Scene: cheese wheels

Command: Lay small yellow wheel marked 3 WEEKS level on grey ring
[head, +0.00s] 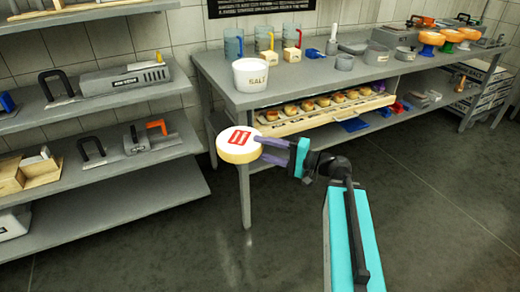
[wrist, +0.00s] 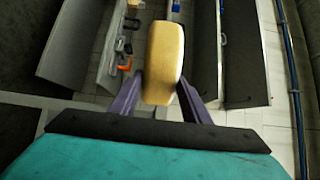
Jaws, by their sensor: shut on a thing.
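A small round wheel with a yellow side and a white top bearing a red label (head: 239,145) is held out in front of the bench; the label's words are too small to read. My gripper (head: 259,149) is shut on this wheel, with its purple fingers at the wheel's right side. In the head view the wheel looks nearly level, tipped a little toward the camera. In the wrist view the wheel (wrist: 163,60) stands edge-on between the fingers (wrist: 161,85). I cannot pick out the grey ring for certain; a small grey round piece (head: 344,62) sits on the bench.
The grey bench (head: 290,88) holds a white SALT tub (head: 251,76), jugs, grey containers and orange bowls (head: 431,38). Below its top is a tray of small round pieces (head: 325,116). Grey shelves (head: 130,205) with tools stand at left. The floor in front is clear.

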